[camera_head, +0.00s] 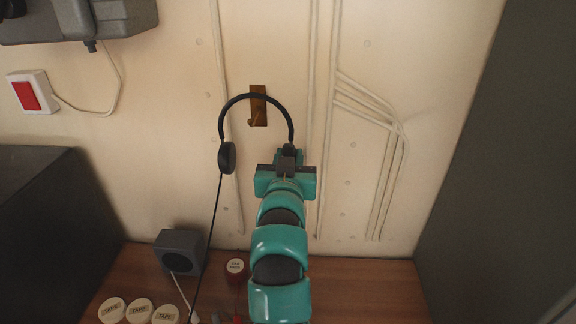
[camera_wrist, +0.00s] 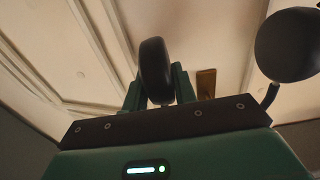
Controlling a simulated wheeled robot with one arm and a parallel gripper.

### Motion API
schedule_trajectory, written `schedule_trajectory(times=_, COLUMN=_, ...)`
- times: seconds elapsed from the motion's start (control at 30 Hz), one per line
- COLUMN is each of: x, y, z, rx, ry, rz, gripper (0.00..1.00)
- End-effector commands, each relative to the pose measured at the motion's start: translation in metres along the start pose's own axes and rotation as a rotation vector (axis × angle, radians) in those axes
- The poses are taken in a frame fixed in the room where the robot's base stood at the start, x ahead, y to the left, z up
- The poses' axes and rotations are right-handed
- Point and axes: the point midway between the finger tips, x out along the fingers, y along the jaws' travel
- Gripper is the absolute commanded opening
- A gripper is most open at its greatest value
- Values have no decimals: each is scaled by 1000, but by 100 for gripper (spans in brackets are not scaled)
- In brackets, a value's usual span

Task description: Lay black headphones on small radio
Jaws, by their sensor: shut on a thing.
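The black headphones (camera_head: 233,102) are upright against the wall, band on top. The band crosses in front of a wooden hook plate (camera_head: 258,90), above its peg; I cannot tell if they touch. My gripper (camera_head: 289,158) is shut on the right earcup, which is mostly hidden in the head view. In the wrist view that earcup (camera_wrist: 155,65) is between the fingers (camera_wrist: 156,90). The left earcup (camera_head: 227,158) hangs free, with a cord running down. A small grey box with a round dark speaker (camera_head: 181,251), apparently the small radio, stands on the desk, lower left of my gripper.
The wooden desk (camera_head: 350,285) is clear at right. Several tape rolls (camera_head: 139,309) and a small red-sided, white-topped round item (camera_head: 235,267) are near the box. A large dark cabinet (camera_head: 50,220) stands left. Pipes run up the wall; a red switch (camera_head: 25,95) is at left.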

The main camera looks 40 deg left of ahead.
Motion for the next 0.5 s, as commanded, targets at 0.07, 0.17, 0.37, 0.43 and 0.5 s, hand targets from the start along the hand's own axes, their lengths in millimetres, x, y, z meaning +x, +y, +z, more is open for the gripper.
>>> schedule_trajectory(times=0.07, x=6, y=-1, z=7, rx=-3, ry=-5, rz=0, gripper=11)
schedule_trajectory(times=0.17, x=8, y=-2, z=20, rx=-3, ry=-5, rz=0, gripper=11)
schedule_trajectory(times=0.37, x=6, y=-2, z=35, rx=1, ry=1, rz=0, gripper=11)
schedule_trajectory(times=0.43, x=6, y=-2, z=34, rx=1, ry=2, rz=0, gripper=11)
schedule_trajectory(times=0.5, x=6, y=-2, z=34, rx=1, ry=2, rz=0, gripper=11)
